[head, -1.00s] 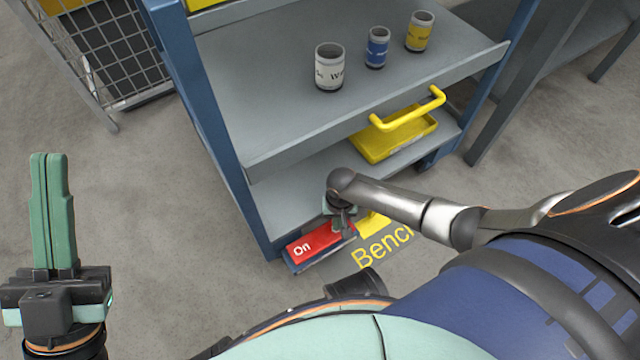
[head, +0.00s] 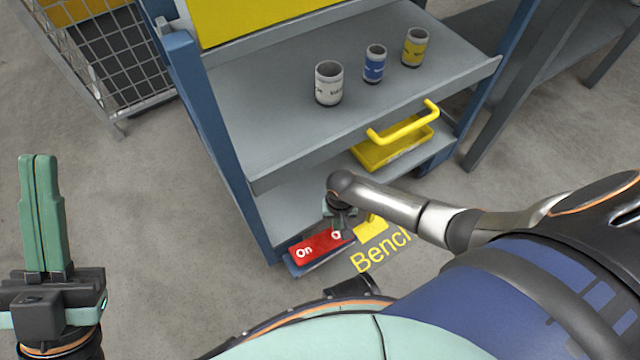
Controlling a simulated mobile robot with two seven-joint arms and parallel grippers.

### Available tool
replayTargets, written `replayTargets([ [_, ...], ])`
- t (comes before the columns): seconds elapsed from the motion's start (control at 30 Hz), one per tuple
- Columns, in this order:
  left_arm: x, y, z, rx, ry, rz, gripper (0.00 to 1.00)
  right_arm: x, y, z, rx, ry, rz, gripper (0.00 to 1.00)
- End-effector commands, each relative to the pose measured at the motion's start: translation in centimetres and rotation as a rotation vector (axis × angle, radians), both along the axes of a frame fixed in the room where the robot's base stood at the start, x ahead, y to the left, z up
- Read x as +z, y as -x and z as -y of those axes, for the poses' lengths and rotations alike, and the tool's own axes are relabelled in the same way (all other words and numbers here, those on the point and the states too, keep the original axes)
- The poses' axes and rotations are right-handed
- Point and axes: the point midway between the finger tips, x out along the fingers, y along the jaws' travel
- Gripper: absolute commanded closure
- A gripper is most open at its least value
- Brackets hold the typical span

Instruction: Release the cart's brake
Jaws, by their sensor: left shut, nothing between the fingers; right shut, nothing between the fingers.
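The cart (head: 225,160) is a blue-framed shelf unit with grey shelves. At its base, near the floor, is a red brake pedal (head: 312,246) marked "On". My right gripper (head: 340,226) points down at the pedal's right end, partly hidden by my own wrist; I cannot tell whether it touches the pedal. It is shut with nothing in it. My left gripper (head: 40,165) is shut, empty and pointing up at the far left, away from the cart.
Several cans, including a white can (head: 328,84), stand on the cart's upper shelf. A yellow tray (head: 392,145) lies on the lower shelf under a yellow handle (head: 405,124). Yellow "Bench" lettering (head: 381,250) marks the floor. A wire cage (head: 115,65) stands at the upper left.

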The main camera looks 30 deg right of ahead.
Motion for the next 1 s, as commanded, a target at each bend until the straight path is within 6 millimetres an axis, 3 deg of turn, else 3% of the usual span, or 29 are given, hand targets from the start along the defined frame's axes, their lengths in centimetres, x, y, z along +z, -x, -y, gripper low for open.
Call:
replayTargets([
  [0.5, 4.4, 0.2, -0.3, 0.008, 0.001, 0.027, 1.00, 3.5, 0.0, -0.1, -0.001, -0.002, 0.000, 1.00],
  [1.0, 4.4, 0.1, -0.5, 0.019, 0.012, 0.027, 1.00, 3.3, 0.0, 0.0, 0.000, -0.001, 0.000, 1.00],
])
